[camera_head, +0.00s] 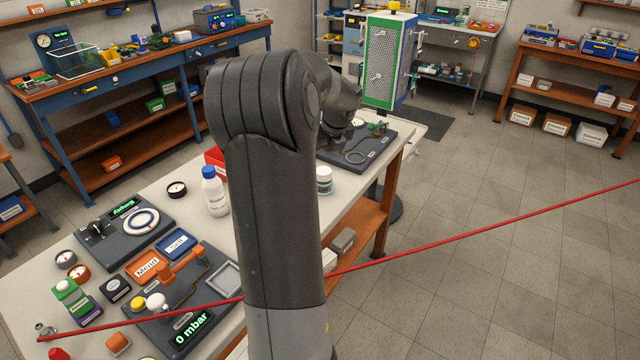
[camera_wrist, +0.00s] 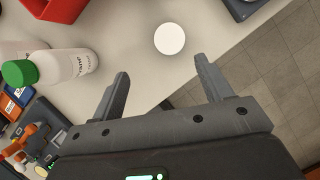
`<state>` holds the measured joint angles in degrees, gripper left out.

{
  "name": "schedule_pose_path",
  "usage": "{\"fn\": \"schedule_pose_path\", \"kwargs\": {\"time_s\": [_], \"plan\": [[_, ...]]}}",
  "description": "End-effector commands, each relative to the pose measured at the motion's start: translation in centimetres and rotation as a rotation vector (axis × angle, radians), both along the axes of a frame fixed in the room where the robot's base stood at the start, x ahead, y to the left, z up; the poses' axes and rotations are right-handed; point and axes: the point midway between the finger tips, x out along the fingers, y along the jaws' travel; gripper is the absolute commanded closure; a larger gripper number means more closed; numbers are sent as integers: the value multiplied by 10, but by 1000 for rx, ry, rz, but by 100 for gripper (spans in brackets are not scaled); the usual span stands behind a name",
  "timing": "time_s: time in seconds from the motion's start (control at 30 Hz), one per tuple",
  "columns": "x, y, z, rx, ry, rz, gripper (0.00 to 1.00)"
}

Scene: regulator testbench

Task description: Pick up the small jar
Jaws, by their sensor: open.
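The small jar (camera_head: 324,181) is white with a pale lid and stands upright on the light-topped bench, just right of my arm in the head view. In the wrist view its round white lid (camera_wrist: 169,39) shows from above. My gripper (camera_wrist: 161,72) is open and empty. The lid lies beyond the fingertips, roughly in line with the gap between them, and no contact shows. In the head view my own arm hides part of the bench, and the fingers cannot be made out.
A blue-capped bottle (camera_head: 214,192) stands left of my arm. The bench edge is close on the jar's right. A red bar (camera_head: 480,228) crosses the head view.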

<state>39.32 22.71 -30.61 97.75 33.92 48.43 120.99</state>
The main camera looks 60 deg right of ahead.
Motion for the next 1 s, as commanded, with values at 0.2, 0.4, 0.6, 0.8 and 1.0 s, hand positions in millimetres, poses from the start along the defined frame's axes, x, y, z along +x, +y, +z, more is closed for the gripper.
{"fn": "schedule_pose_path", "kwargs": {"time_s": [0.2,0.4,0.6,0.8,1.0], "plan": [[-6,-16,-13,18,-5,-80,28],[4,-21,-41,19,-3,-79,28],[12,-25,-59,17,-5,-75,28],[21,-31,-78,17,-5,-76,28],[31,-36,-103,17,-4,-75,28]]}}
